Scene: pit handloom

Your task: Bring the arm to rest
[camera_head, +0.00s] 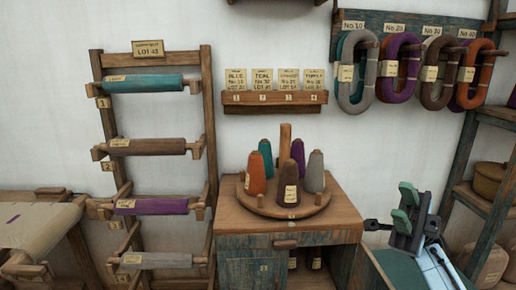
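My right gripper (405,208) is at the lower right, its arm coming up from the bottom edge. Its two green-padded fingers stand apart with nothing seen between them. It is to the right of the wooden cabinet (335,222) and touches nothing that I can see. My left gripper is not in view.
The cabinet carries a round turntable (262,208) with several yarn cones. A rack (209,120) with several wound rollers leans at the left. Yarn hanks (389,75) hang on wall pegs. A shelf (495,115) stands at the right edge. A cloth-covered beam (35,222) is at lower left.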

